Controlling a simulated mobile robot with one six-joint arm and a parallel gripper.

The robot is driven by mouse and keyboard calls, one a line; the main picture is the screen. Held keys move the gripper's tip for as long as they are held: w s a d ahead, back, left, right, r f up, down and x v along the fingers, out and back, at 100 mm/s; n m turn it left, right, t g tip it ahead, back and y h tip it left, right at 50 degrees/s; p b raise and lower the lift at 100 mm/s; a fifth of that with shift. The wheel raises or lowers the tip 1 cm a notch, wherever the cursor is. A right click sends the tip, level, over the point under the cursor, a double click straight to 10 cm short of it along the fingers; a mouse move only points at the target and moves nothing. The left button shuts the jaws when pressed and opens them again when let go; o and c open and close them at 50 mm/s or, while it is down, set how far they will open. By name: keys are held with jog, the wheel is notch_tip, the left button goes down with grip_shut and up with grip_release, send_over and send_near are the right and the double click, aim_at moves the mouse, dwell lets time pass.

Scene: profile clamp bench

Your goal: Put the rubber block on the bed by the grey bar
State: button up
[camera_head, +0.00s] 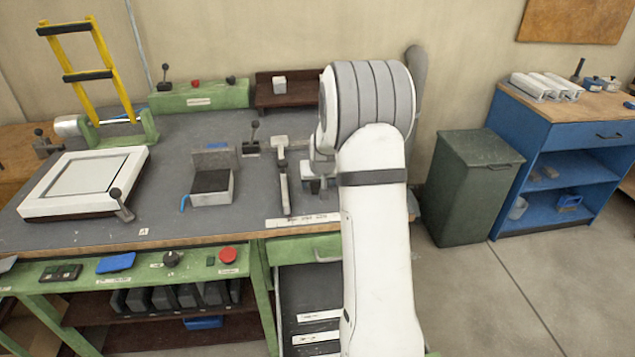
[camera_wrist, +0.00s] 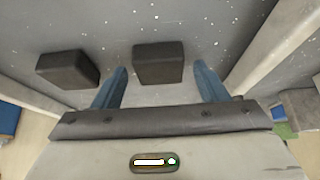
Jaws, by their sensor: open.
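Two dark blocks lie on a speckled grey surface in the wrist view, one in the middle (camera_wrist: 158,62) and one to its left (camera_wrist: 68,70). I cannot tell which is the rubber block. My gripper (camera_wrist: 159,68) is open, its two blue fingers apart on either side of the middle block; no contact shows. The left block is outside the fingers. Pale bars run along the right (camera_wrist: 268,58) and left of that surface; I cannot tell whether either is the grey bar.
A green bin (camera_head: 470,175) and a blue cabinet (camera_head: 560,175) stand at right.

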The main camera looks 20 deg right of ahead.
jog(key=v, duration=1.2)
jog(key=s+a+n+g, duration=0.1)
jog(key=s+a, duration=0.4)
jog(key=s, duration=0.4)
jog(key=s+a+r+n+g+y, duration=0.1)
jog(key=s+a, duration=0.5)
jog(key=s, duration=0.4)
jog(key=s+a+n+g, duration=0.1)
jog(key=s+a, duration=0.5)
jog(key=s, duration=0.4)
jog(key=shift+s+r+y+b, duration=0.25)
jog(key=shift+r+y+b, duration=0.05)
jog(key=shift+r+b, duration=0.1)
